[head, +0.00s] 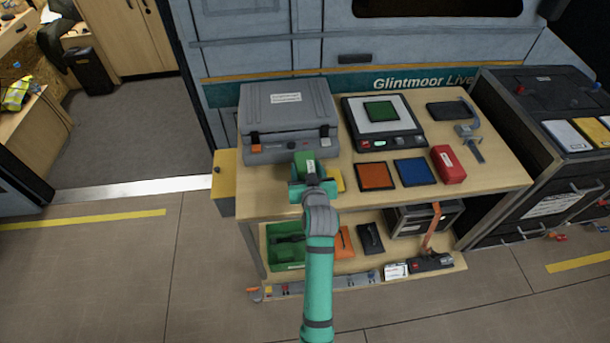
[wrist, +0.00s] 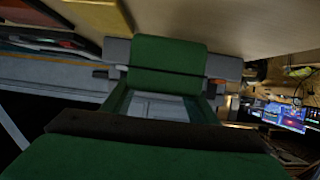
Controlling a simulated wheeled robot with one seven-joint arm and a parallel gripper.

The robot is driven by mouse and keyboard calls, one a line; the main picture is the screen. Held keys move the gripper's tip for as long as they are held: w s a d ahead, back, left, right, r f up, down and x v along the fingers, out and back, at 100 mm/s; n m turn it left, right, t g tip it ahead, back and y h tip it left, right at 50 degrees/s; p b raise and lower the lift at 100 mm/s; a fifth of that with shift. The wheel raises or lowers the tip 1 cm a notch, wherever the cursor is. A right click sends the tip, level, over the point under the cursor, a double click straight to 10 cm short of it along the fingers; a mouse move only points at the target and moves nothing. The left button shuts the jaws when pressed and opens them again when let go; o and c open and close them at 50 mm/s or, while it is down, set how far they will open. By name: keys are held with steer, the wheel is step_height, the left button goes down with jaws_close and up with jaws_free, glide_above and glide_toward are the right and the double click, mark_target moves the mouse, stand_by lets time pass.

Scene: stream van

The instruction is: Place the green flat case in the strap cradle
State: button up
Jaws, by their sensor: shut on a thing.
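My gripper (head: 313,188) is shut on a green case (head: 304,163) with a white label. It holds the case at the front left of the worktable, in front of the grey hard case. Part of the green case is hidden by my gripper. In the wrist view, green surfaces (wrist: 168,65) fill the middle and bottom; I cannot tell which belong to the case. A dark flat piece with a grey curved band (head: 450,110) lies at the table's back right. An orange strap (head: 432,225) hangs by a grey box on the lower shelf. I cannot tell which is the strap cradle.
The grey hard case (head: 286,112) stands at the table's back left. A scale-like device (head: 383,125) bears a green square. Orange (head: 376,176) and blue (head: 414,171) flat pieces and a red case (head: 447,164) lie in front. A green tray (head: 286,245) sits on the lower shelf.

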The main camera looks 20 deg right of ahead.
steer(key=shift+w+f, duration=0.55)
steer(key=shift+f, duration=0.05)
steer(key=shift+a+f, duration=0.1)
steer(key=shift+f, duration=1.4)
steer(key=shift+f, duration=0.1)
steer(key=o, duration=1.3)
steer(key=shift+f, duration=0.15)
